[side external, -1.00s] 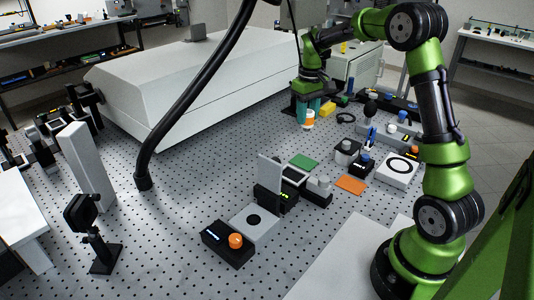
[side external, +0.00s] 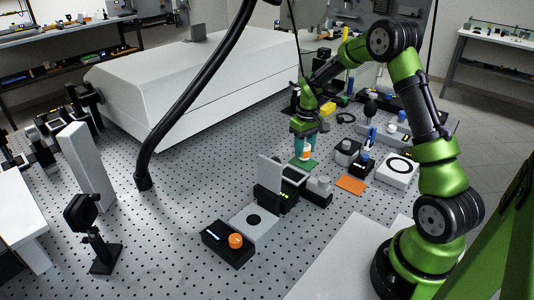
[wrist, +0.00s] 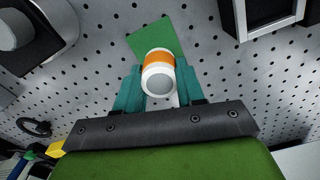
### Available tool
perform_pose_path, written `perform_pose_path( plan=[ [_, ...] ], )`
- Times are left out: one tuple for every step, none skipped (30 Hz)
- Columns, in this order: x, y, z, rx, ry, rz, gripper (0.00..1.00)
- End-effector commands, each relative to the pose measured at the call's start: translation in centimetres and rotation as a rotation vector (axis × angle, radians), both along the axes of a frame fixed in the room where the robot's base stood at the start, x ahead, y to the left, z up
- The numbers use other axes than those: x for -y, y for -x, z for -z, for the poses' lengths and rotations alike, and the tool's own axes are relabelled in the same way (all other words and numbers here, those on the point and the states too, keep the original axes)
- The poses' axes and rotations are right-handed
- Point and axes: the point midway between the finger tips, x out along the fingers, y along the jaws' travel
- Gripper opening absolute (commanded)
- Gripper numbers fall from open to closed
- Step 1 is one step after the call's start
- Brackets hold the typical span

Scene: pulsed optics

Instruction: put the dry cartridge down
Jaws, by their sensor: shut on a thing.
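The cartridge, a white cylinder with an orange band, shows in the side view (side external: 306,154) and in the wrist view (wrist: 158,72). My gripper (side external: 305,150) is shut on it, with a teal finger on each side; in the wrist view the gripper (wrist: 158,88) holds it from below in the picture. A green mat (side external: 304,164) lies on the perforated table just under the cartridge, and it also shows in the wrist view (wrist: 145,42). The cartridge looks upright. I cannot tell whether it touches the mat.
An orange mat (side external: 351,185) lies to the right on the perforated table (side external: 180,235). A dark device with a grey upright plate (side external: 270,172) stands in front of the green mat. A white box with a black ring (side external: 398,168) and small devices stand to the right.

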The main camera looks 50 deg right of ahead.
Motion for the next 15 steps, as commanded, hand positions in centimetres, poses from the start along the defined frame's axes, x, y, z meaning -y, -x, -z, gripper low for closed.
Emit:
perform_pose_path(
  plan=[
    [0.00,-0.01,-0.04,0.001,0.000,0.000,0.00],
    [0.01,-0.01,-0.03,0.001,0.000,0.000,0.00],
    [0.00,-0.01,0.02,0.000,0.000,0.000,0.00],
    [0.00,0.00,0.10,0.000,0.000,0.000,0.00],
    [0.00,0.00,0.21,-0.001,0.000,0.000,0.00],
    [-0.01,0.00,0.34,-0.001,0.000,0.000,0.00],
    [0.00,0.00,0.29,0.000,0.000,0.000,0.43],
    [0.00,0.00,0.28,0.000,0.000,0.000,0.47],
    [0.00,0.00,0.28,0.000,0.000,0.000,0.54],
    [0.00,0.00,0.27,0.000,0.000,0.000,0.58],
    [0.00,0.00,0.27,0.000,0.000,-0.001,0.63],
    [0.00,0.00,0.26,0.000,0.000,-0.001,0.64],
    [0.00,0.00,0.26,0.000,0.000,-0.001,0.64],
    [0.00,0.00,0.26,0.000,0.000,-0.001,0.64],
    [0.00,0.00,0.26,0.000,0.000,-0.001,0.64]
  ],
)
